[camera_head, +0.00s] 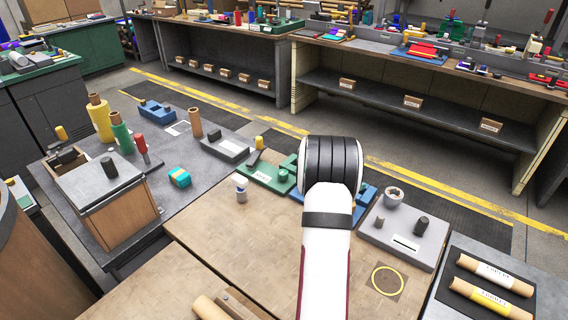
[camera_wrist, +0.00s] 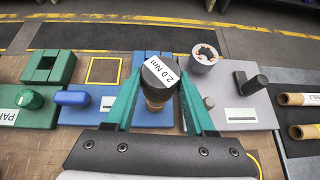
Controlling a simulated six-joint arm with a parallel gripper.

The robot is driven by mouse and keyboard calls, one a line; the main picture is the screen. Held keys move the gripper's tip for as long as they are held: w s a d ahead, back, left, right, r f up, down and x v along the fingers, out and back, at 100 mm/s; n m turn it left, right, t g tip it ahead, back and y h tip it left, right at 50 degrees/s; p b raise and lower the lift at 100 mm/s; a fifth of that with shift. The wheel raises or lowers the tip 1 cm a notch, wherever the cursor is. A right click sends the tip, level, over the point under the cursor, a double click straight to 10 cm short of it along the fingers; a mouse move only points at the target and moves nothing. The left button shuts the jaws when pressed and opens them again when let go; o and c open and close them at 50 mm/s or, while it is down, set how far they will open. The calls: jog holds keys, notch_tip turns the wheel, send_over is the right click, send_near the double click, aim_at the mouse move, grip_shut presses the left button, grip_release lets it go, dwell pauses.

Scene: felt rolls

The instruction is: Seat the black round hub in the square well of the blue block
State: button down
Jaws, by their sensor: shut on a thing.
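My gripper (camera_wrist: 161,72) is shut on the black round hub (camera_wrist: 151,80), which carries a white "2.0 Nm" label on its dark face. A tan cylindrical part shows below that face between the teal fingers; I cannot tell whether it belongs to the hub. The blue block (camera_wrist: 141,58) lies behind and below the hub in the wrist view. The hub and fingers cover its middle, so its square well is hidden, and contact cannot be judged. In the head view, my arm hides the gripper and hub; part of the blue block (camera_head: 366,193) shows to its right.
A blue knob (camera_wrist: 72,98) stands left of the gripper. A green block with a square opening (camera_wrist: 48,68) is farther left. On the right, a grey base (camera_wrist: 262,103) bears a pale cup (camera_wrist: 203,59) and a dark peg (camera_wrist: 251,81). Bare wooden table (camera_head: 235,250) lies nearer.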

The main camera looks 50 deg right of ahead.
jog(key=s+d+f, duration=0.1)
jog(key=s, duration=0.2)
jog(key=s+d+f+m+g, duration=0.1)
jog(key=s, duration=0.2)
jog(key=s+d+f+m+g, duration=0.1)
jog(key=s, duration=0.1)
jog(key=shift+s+d+f, duration=0.1)
jog(key=shift+s+f, duration=0.25)
jog(key=shift+s, duration=0.05)
jog(key=shift+w, duration=0.1)
jog(key=w+d, duration=0.7)
jog(key=w, duration=0.2)
jog(key=shift+w, duration=0.3)
jog(key=shift+f, duration=2.35)
dwell(2.3)
jog(key=shift+c, duration=0.8)
grip_release()
